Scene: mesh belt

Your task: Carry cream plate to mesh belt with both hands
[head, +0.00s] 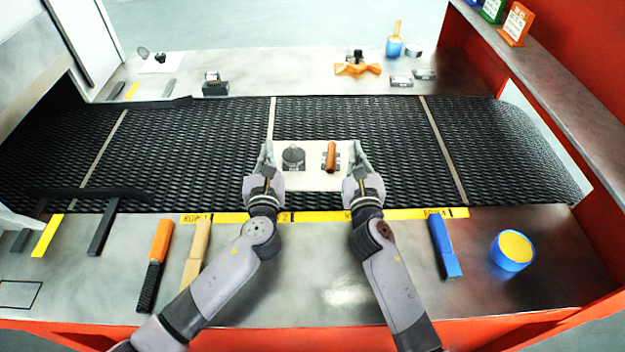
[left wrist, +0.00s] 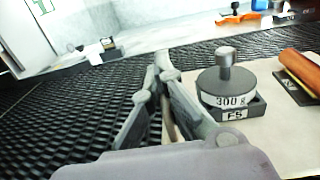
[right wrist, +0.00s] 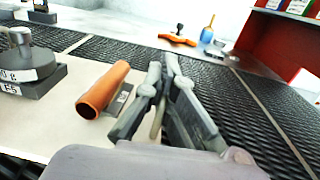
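The cream plate (head: 312,181) is over the middle of the mesh belt (head: 360,123). Whether it touches the belt or hangs just above it, I cannot tell. It looks level and carries a grey 300 g weight (left wrist: 228,85) in a dark base on its left and an orange-brown cylinder (right wrist: 103,90) on a small grey holder on its right. My left gripper (head: 266,152) is shut on the plate's left edge. My right gripper (head: 357,152) is shut on its right edge. The fingers partly hide both edges.
Pale strips (head: 447,150) cross the belt. A yellow marked strip (head: 310,216) runs along the front bench edge. Orange (head: 155,255), tan (head: 196,250) and blue (head: 444,247) tools and a blue-and-yellow tin (head: 512,250) lie on the front bench. Small items line the back ledge.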

